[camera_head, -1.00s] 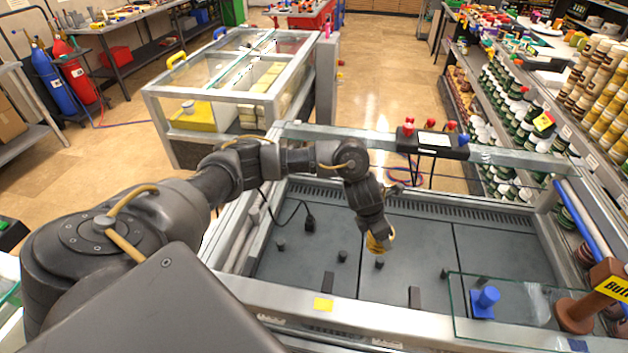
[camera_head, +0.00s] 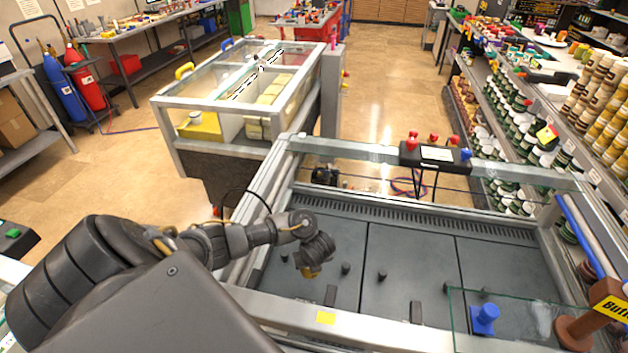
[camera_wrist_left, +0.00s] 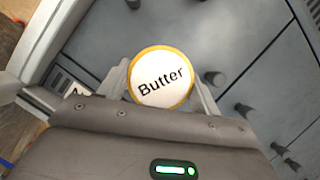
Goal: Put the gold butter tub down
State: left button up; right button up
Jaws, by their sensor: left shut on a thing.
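The gold butter tub (camera_wrist_left: 161,78) has a round white lid lettered "Butter" and a gold rim. In the left wrist view it sits between the two fingers of my left gripper (camera_wrist_left: 163,85), which is shut on it. I cannot tell whether the tub touches that floor. My right gripper is not in view.
Short dark pegs (camera_head: 382,275) stand on the bay floor. A glass pane and blue knob (camera_head: 484,319) are at the front right. The bay's middle and right are largely clear.

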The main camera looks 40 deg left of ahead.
pick_arm(q)
notch_tip(320, 180, down, 4)
jog(key=shift+r+b, duration=0.2)
jog(key=shift+b, duration=0.3)
jog(key=shift+f, duration=0.35)
notch_tip(320, 180, down, 3)
jog(key=shift+f+b, duration=0.15)
jog(key=shift+b, duration=0.45)
jog(key=shift+f, duration=0.2)
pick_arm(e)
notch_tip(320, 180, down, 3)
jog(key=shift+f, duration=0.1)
pick_arm(q)
jog(key=shift+f, duration=0.1)
jog(key=o, duration=1.2)
jog(key=shift+c, duration=0.2)
